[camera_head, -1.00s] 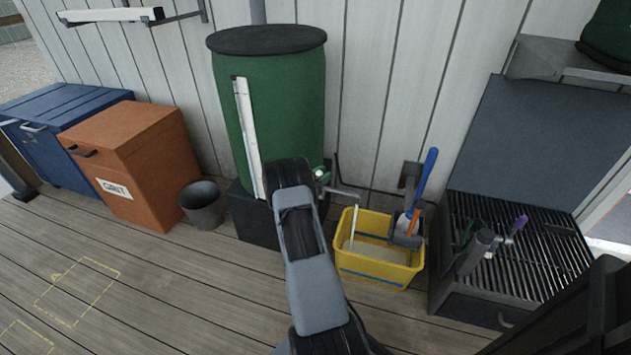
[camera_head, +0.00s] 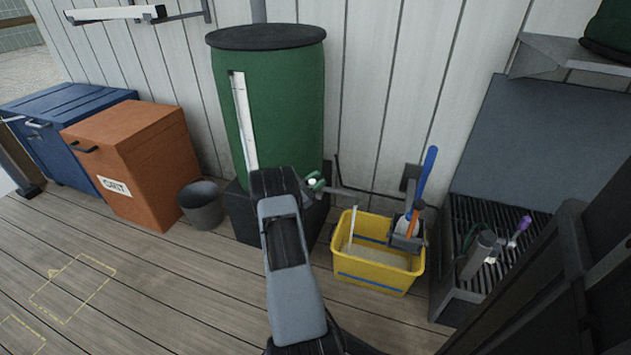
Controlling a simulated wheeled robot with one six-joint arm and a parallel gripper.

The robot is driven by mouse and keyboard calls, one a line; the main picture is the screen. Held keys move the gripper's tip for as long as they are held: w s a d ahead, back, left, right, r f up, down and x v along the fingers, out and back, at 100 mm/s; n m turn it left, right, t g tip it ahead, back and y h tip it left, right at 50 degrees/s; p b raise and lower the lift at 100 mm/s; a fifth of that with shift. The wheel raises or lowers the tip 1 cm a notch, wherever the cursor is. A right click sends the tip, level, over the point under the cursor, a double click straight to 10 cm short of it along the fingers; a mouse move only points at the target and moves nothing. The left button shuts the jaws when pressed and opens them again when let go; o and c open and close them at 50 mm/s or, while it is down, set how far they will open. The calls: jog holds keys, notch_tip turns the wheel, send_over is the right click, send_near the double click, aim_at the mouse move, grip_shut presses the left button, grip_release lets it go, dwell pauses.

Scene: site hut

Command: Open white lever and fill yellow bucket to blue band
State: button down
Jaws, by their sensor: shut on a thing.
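The yellow bucket (camera_head: 372,288) stands on the deck right of the green barrel (camera_head: 285,115). A blue band (camera_head: 368,281) runs along its front, and its inside looks pale grey-beige; I cannot tell a water level. A grey spout (camera_head: 350,191) reaches right from the barrel's tap, above the bucket's back left; no stream is discernible. The white lever (camera_head: 312,182) shows as a small white spot at the tap.
A blue-handled brush (camera_head: 427,172) and other tools stand at the bucket's right side. A slatted black bench (camera_head: 465,290) is close on the right. A grey pail (camera_head: 201,208) and orange grit box (camera_head: 135,170) stand left. The front left deck is clear.

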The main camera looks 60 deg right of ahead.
jog(key=c, duration=1.2)
grip_release()
jog(key=shift+w+r, duration=0.1)
jog(key=shift+w, duration=0.05)
jog(key=o, duration=0.3)
jog(key=p+v, duration=0.2)
jog(key=v, duration=1.1)
jog(key=shift+a+p, duration=0.3)
jog(key=shift+a, duration=0.05)
